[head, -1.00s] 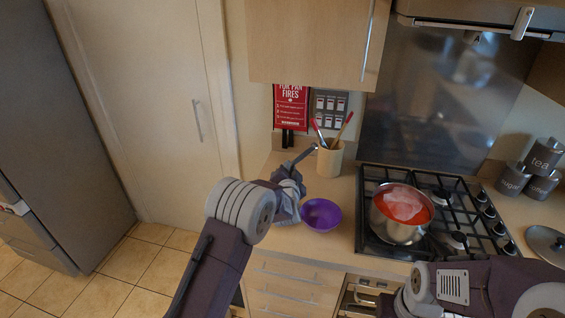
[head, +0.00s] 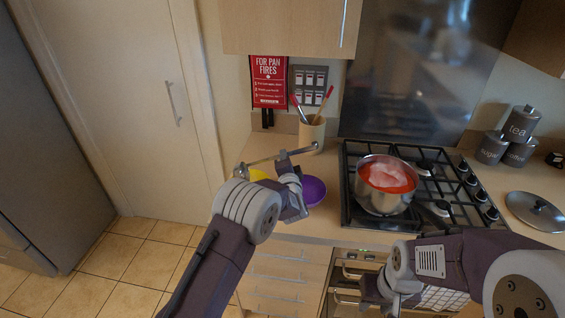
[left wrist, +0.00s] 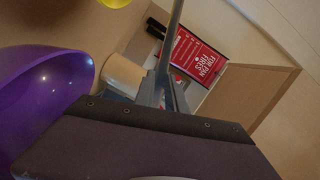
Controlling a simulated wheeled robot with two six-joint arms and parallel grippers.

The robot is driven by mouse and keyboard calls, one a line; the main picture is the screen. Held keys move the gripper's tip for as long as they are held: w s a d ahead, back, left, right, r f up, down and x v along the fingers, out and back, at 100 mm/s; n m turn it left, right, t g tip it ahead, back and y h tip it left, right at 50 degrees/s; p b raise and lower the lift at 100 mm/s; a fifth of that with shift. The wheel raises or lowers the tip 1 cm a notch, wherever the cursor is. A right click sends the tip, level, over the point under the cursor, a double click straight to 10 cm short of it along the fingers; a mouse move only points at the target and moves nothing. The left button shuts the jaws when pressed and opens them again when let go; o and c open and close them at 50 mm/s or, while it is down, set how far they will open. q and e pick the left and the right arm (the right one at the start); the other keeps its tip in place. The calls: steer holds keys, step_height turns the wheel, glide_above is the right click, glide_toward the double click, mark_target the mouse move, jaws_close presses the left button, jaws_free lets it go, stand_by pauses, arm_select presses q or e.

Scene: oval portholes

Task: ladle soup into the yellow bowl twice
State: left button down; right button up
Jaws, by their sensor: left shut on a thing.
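My left gripper (head: 287,163) is shut on the metal ladle (head: 264,160), whose thin handle lies nearly level above the counter. The handle also shows in the left wrist view (left wrist: 175,32). I cannot tell whether the ladle holds soup. The yellow bowl (head: 258,175) is mostly hidden behind my left arm, below the ladle's left end; a sliver of it shows in the left wrist view (left wrist: 113,2). The pot (head: 383,200) of red soup (head: 388,178) stands on the stove. My right gripper (head: 374,290) is low in front of the counter; its jaws are unclear.
A purple bowl (head: 313,191) sits right beside my left gripper. A utensil holder (head: 312,134) stands behind it. The gas stove (head: 354,216) fills the counter's middle. A pot lid (head: 537,212) and several grey canisters (head: 492,148) are to the right.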

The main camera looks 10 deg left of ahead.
arm_select(q)
steer(key=shift+d+f+m+b, duration=0.45)
steer(key=shift+f+m+b, duration=0.2)
steer(key=shift+b, duration=0.75)
stand_by(0.4)
